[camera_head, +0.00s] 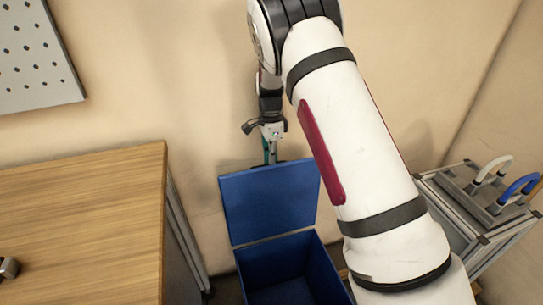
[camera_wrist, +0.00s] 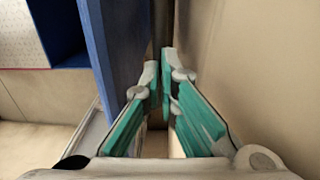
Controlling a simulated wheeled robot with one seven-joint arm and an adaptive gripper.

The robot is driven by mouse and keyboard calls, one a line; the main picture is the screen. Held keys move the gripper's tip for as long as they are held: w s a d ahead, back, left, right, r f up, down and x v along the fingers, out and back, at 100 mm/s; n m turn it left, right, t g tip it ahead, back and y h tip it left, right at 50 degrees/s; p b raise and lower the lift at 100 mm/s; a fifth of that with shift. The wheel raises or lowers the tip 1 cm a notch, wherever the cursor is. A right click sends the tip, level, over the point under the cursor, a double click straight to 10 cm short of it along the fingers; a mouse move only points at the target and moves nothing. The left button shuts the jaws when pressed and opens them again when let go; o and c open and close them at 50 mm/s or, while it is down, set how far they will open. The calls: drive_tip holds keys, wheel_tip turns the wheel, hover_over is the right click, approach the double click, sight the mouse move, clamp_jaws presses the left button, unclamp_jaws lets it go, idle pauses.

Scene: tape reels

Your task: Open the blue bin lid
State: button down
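The blue bin (camera_head: 290,277) stands on the floor beside the wooden table, and its inside shows from above. Its blue lid (camera_head: 268,203) is raised, standing steeply at the back of the bin near the wall. My gripper (camera_head: 270,158) is pointed down at the lid's top edge, on the wall side; its tips are partly hidden behind the lid. In the wrist view the teal fingers (camera_wrist: 160,75) come together at the tips with nothing seen between them. The lid (camera_wrist: 118,60) is a blue panel close on their left. I cannot tell whether they touch it.
A wooden table (camera_head: 80,215) is left of the bin. A grey metal-framed stand (camera_head: 468,205) with white and blue handles is at the right. The beige wall (camera_head: 180,70) is close behind the lid. A pegboard (camera_head: 35,60) hangs at upper left.

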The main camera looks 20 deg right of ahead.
drive_tip(key=c, duration=2.3)
unclamp_jaws()
drive_tip(key=shift+s+a+f+g, duration=0.2)
drive_tip(key=shift+s+f+g, duration=0.2)
drive_tip(key=shift+s+f, duration=0.65)
drive_tip(key=o, duration=0.6)
drive_tip(key=shift+w+f, duration=0.1)
drive_tip(key=shift+w, duration=0.05)
drive_tip(key=shift+o, duration=0.2)
drive_tip(key=shift+w+f, duration=0.1)
drive_tip(key=shift+f, duration=0.05)
drive_tip(key=shift+w+d+r, duration=0.15)
drive_tip(key=shift+r, duration=0.15)
drive_tip(key=shift+w+r, duration=0.15)
drive_tip(key=shift+r, duration=1.7)
drive_tip(key=shift+w+r, duration=0.1)
drive_tip(key=shift+r, duration=1.7)
